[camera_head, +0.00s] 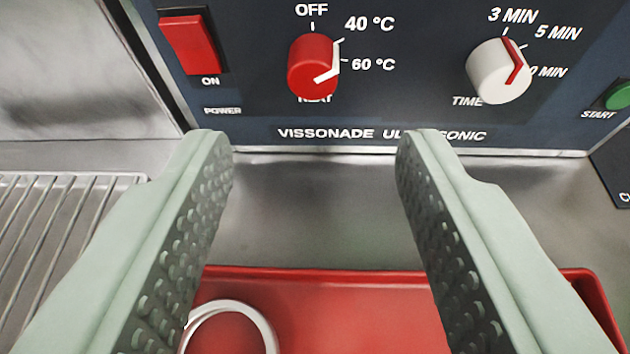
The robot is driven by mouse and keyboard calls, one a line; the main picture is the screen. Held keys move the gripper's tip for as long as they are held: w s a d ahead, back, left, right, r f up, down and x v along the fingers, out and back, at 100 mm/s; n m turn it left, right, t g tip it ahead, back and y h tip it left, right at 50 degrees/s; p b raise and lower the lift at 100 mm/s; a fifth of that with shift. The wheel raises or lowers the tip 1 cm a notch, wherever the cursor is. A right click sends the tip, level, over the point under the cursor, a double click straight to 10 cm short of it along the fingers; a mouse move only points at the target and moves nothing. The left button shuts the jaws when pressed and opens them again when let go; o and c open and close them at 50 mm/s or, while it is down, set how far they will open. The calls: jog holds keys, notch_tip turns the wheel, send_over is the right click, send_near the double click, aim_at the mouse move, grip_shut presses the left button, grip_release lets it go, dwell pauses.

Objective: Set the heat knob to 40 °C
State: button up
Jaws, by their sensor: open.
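The heat knob (308,66) is red with a white pointer line, on the dark blue control panel at upper middle. The pointer's back end meets the tick beside the 40 °C label (369,23). The OFF label (311,10) is above the knob and the 60 °C label (372,64) is to its right. My gripper (316,150) is open and empty. Its two pale green fingers are wide apart, and the knob shows beyond and above their tips, roughly centred between them. Neither finger touches the knob.
A white time knob (492,75) is to the right, then a green start button (618,96). A red power switch (190,42) is at upper left. A red tray (350,272) with a pale ring (265,325) is below. A wire rack (60,205) lies at left.

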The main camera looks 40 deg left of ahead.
jog(key=v, duration=0.9)
jog(key=shift+r, duration=0.1)
jog(key=s+a+r+m+t+h, duration=0.1)
jog(key=s+a+r+t+h, duration=0.1)
jog(key=s+r, duration=0.3)
jog(key=s+a+r+m+t+h, duration=0.1)
jog(key=s+a+r+t+h, duration=0.15)
jog(key=r, duration=0.45)
jog(key=s+a+r+m+t+h, duration=0.1)
jog(key=s+a+r+t, duration=0.1)
jog(key=s+r, duration=0.35)
jog(key=s+a+m+h, duration=0.1)
jog(key=s+a, duration=0.2)
jog(key=s, duration=0.6)
jog(key=s+a+m+g+h, duration=0.1)
jog(key=s+a+m, duration=0.1)
jog(key=s, duration=0.8)
jog(key=shift+s+a+r, duration=0.25)
jog(key=shift+a, duration=0.4)
jog(key=shift+w, duration=0.15)
